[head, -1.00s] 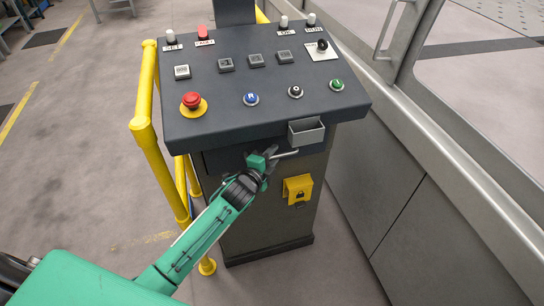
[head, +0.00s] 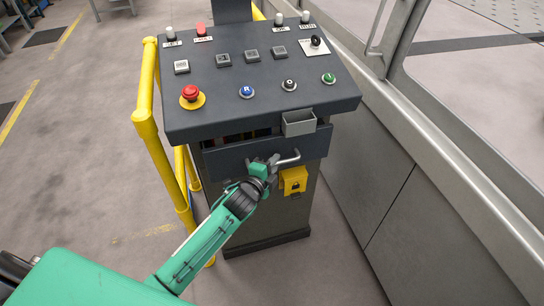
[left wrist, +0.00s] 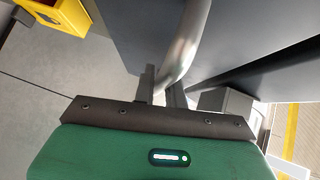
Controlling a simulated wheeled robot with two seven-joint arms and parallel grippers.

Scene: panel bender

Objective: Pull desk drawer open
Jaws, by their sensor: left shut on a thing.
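The desk drawer (head: 225,158) is a dark grey front below the sloped control panel. It stands out from the desk, with a dark gap showing above its top edge. Its metal bar handle (head: 290,159) sticks out from the front. My left gripper (head: 273,163) is shut on the handle. In the left wrist view the curved handle (left wrist: 187,40) passes between the two fingers (left wrist: 162,88). Part of the drawer front is hidden behind my gripper. My right gripper does not show.
The control panel (head: 262,100) with several buttons overhangs the drawer. A small grey tray (head: 299,123) sits at its front edge. A yellow lock box (head: 294,181) is just below the handle. A yellow rail (head: 147,125) stands left; a grey machine wall (head: 400,190) stands right.

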